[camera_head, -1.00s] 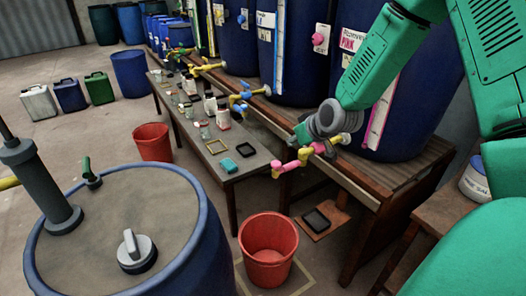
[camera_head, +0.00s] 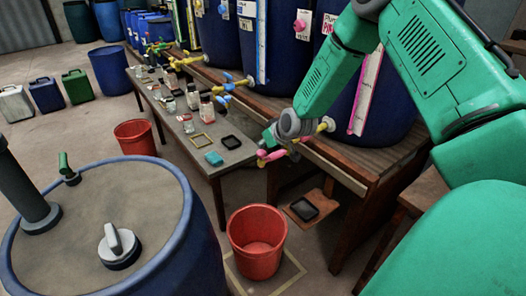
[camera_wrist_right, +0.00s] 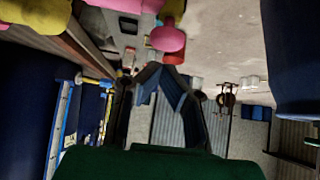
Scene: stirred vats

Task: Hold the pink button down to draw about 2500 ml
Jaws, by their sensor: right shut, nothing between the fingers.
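The pink button (camera_head: 300,25) sits on a white plate on a blue vat's front, at the top of the head view. The pink tap (camera_head: 270,156) juts from the bench edge, with yellow parts behind it. My right gripper (camera_head: 269,136) is beside this tap, well below the button, and partly hidden by its own wrist. In the wrist view its dark fingers (camera_wrist_right: 170,82) are together and empty, with the pink tap handle (camera_wrist_right: 168,40) just beyond. A red bucket (camera_head: 240,238) stands on the floor below the tap. My left gripper is out of view.
A low table (camera_head: 232,156) with bottles, a black tray and a teal block stands left of the vat bench (camera_head: 360,160). A blue drum (camera_head: 190,240) fills the front left. A black tray (camera_head: 304,208) lies on a board right of the bucket.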

